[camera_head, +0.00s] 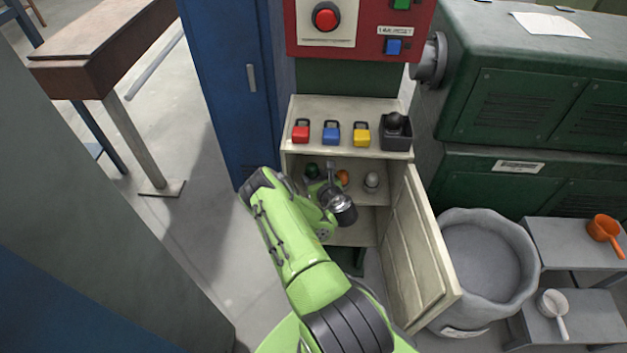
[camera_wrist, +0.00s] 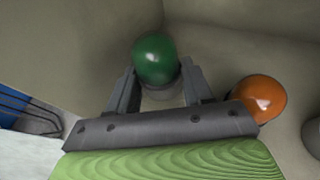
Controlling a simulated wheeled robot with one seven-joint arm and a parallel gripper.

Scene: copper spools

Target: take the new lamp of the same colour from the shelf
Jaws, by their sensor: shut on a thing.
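The green lamp (camera_head: 312,170) stands at the left of the shelf inside the open cabinet; in the wrist view its round green dome (camera_wrist: 155,58) shows clearly. My gripper (camera_wrist: 160,85) reaches into the cabinet, its two fingers on either side of the lamp's base, shut on it. An orange lamp (camera_head: 343,177) stands just right of the fingers, very close to my gripper in the wrist view (camera_wrist: 262,97). A pale lamp (camera_head: 371,182) stands further right on the shelf. My wrist partly hides the shelf in the head view.
The cabinet door (camera_head: 418,245) hangs open on the right. The cabinet's side wall is close on the left. Red (camera_head: 301,132), blue (camera_head: 331,134) and yellow (camera_head: 362,135) padlocks and a black box (camera_head: 396,138) with a dark round top sit above. A grey tub (camera_head: 485,265) stands right.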

